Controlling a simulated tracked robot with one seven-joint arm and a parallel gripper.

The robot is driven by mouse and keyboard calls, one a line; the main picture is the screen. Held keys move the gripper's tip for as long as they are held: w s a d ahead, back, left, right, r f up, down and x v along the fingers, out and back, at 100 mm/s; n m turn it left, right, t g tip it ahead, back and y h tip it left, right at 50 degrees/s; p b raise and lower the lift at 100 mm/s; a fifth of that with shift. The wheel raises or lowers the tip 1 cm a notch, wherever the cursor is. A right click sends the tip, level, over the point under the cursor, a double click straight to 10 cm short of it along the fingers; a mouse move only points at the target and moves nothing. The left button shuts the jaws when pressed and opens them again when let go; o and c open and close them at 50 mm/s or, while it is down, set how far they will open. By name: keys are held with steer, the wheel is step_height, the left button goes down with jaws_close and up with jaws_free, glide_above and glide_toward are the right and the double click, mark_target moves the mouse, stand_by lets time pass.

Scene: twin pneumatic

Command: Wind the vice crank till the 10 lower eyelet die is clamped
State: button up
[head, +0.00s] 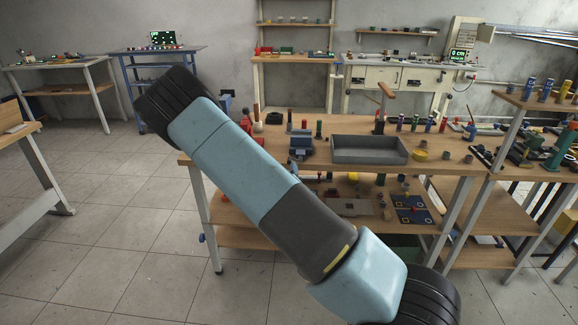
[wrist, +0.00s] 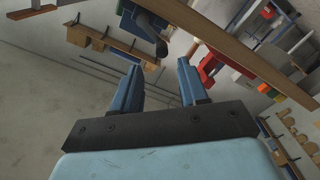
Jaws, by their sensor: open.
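My gripper (wrist: 158,82) shows in the wrist view with its two blue fingers apart and nothing between them. In the head view my arm crosses the picture and the gripper cannot be made out. A small blue-grey device (head: 301,146), possibly the vice, sits on the middle workbench (head: 290,166) just right of my arm. I cannot make out its crank. The 10 lower eyelet die cannot be told apart from the small parts on the bench. In the wrist view a red object (wrist: 209,66) lies beyond the right finger, apart from it.
A grey tray (head: 369,150) and a yellow ring-like part (head: 420,155) are on the bench. Several small coloured cylinders stand near its back edge. A lower shelf (head: 340,190) holds plates and small parts. Open tiled floor (head: 100,230) lies to the left.

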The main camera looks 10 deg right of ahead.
mark_target(295, 160)
steer(key=v, duration=0.6)
steer(key=shift+w+d+f+n+t+y, duration=0.9)
steer(key=shift+d+f+n+t+y, duration=1)
steer(key=shift+n+y, duration=0.65)
steer(key=shift+n, duration=0.25)
steer(key=x, duration=1.4)
steer(key=shift+r, duration=0.1)
steer(key=shift+s, duration=0.1)
steer(key=shift+c, duration=0.2)
jaws_close()
